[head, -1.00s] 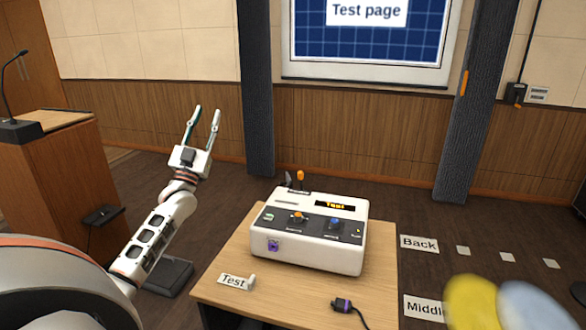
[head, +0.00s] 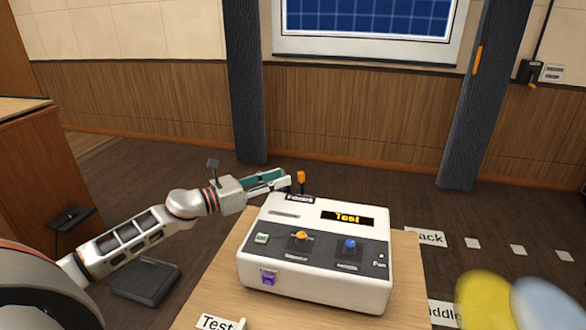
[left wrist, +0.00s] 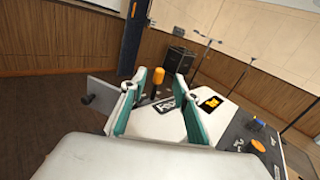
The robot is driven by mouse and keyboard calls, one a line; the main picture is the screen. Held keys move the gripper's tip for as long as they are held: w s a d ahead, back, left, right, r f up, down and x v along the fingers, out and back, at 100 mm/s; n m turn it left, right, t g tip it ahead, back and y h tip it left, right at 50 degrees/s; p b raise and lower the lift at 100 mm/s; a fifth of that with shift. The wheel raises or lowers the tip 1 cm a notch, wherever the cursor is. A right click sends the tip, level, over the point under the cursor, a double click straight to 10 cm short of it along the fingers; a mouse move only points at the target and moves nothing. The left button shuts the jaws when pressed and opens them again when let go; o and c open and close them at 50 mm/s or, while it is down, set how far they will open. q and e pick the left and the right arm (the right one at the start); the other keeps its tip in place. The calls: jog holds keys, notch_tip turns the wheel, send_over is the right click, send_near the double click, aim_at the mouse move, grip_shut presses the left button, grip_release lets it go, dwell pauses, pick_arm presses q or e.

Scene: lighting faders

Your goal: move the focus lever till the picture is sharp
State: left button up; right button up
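The focus lever (head: 301,178) has an orange knob and stands upright at the back left of the white projector (head: 262,222), beside the "Focus" label (head: 299,198). My left gripper (head: 287,178) is level with the lever, just to its left. In the left wrist view the two teal-padded fingers of my left gripper (left wrist: 160,84) are apart. The orange knob (left wrist: 157,77) shows in the gap near the fingertips; contact cannot be told. The projected picture (head: 365,17) is cut off at the top, showing a blue grid. My right gripper is not in view.
The projector's top has an orange knob (head: 301,236), a blue knob (head: 350,244) and a lit "Test" display (head: 348,219). It stands on a wooden table (head: 408,290). A lectern (head: 30,190) is at the left. Blurred yellow and pale blue shapes are at the lower right.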

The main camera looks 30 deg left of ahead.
aim_at(301, 172)
pick_arm(q)
jog(key=shift+f+m, duration=0.25)
jog(key=shift+m, duration=0.05)
jog(key=shift+w+d, duration=0.15)
jog(key=p+x, duration=0.1)
jog(key=x, duration=0.5)
jog(key=shift+w+d, duration=0.4)
jog(key=shift+w, duration=0.2)
jog(key=shift+c, duration=0.3)
grip_shut()
